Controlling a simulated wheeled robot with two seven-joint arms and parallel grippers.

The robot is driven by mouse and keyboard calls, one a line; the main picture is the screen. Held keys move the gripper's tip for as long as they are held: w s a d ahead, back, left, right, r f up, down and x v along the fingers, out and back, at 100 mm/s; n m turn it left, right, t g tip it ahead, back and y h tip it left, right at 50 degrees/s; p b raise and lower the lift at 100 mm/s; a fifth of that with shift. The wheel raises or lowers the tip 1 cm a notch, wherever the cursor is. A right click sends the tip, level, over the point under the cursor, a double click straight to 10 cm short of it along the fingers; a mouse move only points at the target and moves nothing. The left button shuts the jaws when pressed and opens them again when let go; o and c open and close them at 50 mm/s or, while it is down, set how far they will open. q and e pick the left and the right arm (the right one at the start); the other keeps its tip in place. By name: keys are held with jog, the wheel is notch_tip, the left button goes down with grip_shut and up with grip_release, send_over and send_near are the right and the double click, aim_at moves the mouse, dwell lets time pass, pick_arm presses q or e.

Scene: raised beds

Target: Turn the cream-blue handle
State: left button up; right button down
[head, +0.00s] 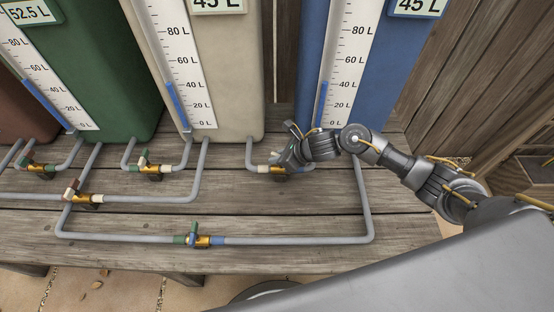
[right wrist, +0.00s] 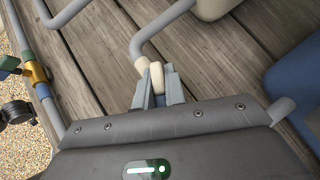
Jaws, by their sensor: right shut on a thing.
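The cream-blue valve sits on the pipe between the cream tank (head: 240,75) and the blue tank (head: 385,75). In the head view its cream pipe band (head: 263,169) shows left of my right gripper (head: 287,153), which covers most of the handle. In the right wrist view my right gripper (right wrist: 158,88) is shut on the handle (right wrist: 157,74), whose cream end shows between the two fingers. The cream pipe band (right wrist: 141,66) is just left of it. The blue half of the handle is mostly hidden. My left gripper is in neither view.
Other brass valves are close by: a green-cream one (head: 151,169), a red-cream one (head: 82,197) and a green-blue one (head: 200,241). Grey pipes run over the wooden deck (head: 290,212). A green tank (head: 105,60) stands left. A plank wall (head: 470,80) is at right.

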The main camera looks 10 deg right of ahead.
jog(key=m+t+h+b, duration=0.1)
jog(key=m, duration=0.1)
jog(key=m+h, duration=0.2)
jog(key=m+t+h+b, duration=0.1)
jog(key=m, duration=0.1)
jog(key=shift+w+d+m+t+b, duration=0.2)
jog(key=shift+d+m+t+b, duration=0.05)
jog(key=shift+m+t+b, duration=0.05)
jog(key=shift+d+m+h, duration=0.1)
jog(key=shift+m+h, duration=0.7)
jog(key=shift+m, duration=0.1)
jog(key=shift+d+r+m+h, duration=0.1)
jog(key=shift+m+h, duration=0.5)
jog(key=shift+m, duration=0.1)
jog(key=shift+d+m+h, duration=0.15)
jog(key=shift+m+h, duration=0.45)
jog(key=shift+m, duration=0.2)
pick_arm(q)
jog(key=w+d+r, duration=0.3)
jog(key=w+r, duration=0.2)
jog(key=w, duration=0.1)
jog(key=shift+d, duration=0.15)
pick_arm(e)
jog(key=shift+d+m+h, duration=0.1)
jog(key=shift+m+h, duration=0.4)
jog(key=shift+m, duration=0.1)
